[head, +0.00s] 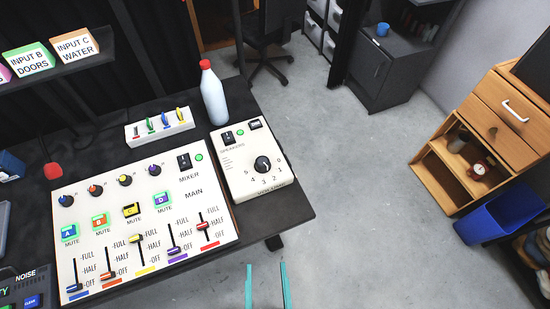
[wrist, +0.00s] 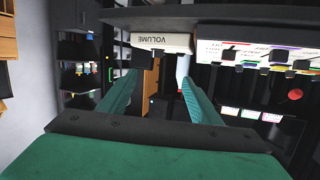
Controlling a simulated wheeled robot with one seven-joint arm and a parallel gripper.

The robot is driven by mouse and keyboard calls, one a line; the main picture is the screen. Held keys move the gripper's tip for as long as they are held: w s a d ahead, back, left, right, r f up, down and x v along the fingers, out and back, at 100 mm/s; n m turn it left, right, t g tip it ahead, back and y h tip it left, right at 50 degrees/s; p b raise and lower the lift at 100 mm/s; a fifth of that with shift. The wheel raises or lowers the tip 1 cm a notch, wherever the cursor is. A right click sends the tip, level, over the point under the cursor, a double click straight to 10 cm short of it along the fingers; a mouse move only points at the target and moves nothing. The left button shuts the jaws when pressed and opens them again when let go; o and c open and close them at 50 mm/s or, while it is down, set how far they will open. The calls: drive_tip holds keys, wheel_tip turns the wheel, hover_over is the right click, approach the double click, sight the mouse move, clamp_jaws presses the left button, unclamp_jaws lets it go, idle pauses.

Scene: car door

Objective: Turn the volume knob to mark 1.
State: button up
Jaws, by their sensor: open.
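The volume knob (head: 262,163) is a black round knob on the white speakers box (head: 232,182). Numbers run around its lower side, and a light pointer line shows on it, though its exact mark is too small to tell. The front face of the box, labelled VOLUME, shows in the wrist view (wrist: 150,40); the knob is hidden there. My gripper (head: 266,268) is open and empty, with teal fingers, in front of the table and below the box in the head view. It touches nothing. The fingers also show in the wrist view (wrist: 150,98).
A white mixer panel (head: 185,200) with sliders and knobs lies left of the speakers box. A white bottle (head: 213,95) and a small switch box (head: 158,127) stand behind. The floor (head: 365,200) right of the table is clear; a blue bin (head: 490,222) stands farther right.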

drive_tip(key=w+a+m+y, duration=0.1)
drive_tip(key=w+a, duration=0.3)
drive_tip(key=w, duration=0.2)
drive_tip(key=w+a+m+y, duration=0.1)
drive_tip(key=w+a+m, duration=0.1)
drive_tip(key=w+a, duration=0.2)
drive_tip(key=w+a+m+y, duration=0.1)
drive_tip(key=w+a, duration=0.3)
drive_tip(key=w, duration=0.5)
drive_tip(key=shift+w+a+f+m+t, duration=0.25)
drive_tip(key=shift+w+f+m+t, duration=0.05)
drive_tip(key=shift+w+m, duration=0.1)
drive_tip(key=w+a+r+n+g+y, duration=0.6)
drive_tip(key=w+a+r+y, duration=0.45)
drive_tip(key=w+a, duration=0.6)
drive_tip(key=n+g+h, duration=0.4)
drive_tip(key=g+h, duration=0.6)
drive_tip(key=h, duration=0.4)
hover_over(262, 161)
wheel_tip(262, 161, down, 3)
drive_tip(key=shift+y, duration=0.25)
wheel_tip(262, 161, down, 10)
drive_tip(key=shift+f, duration=0.2)
drive_tip(key=shift+c, duration=0.6)
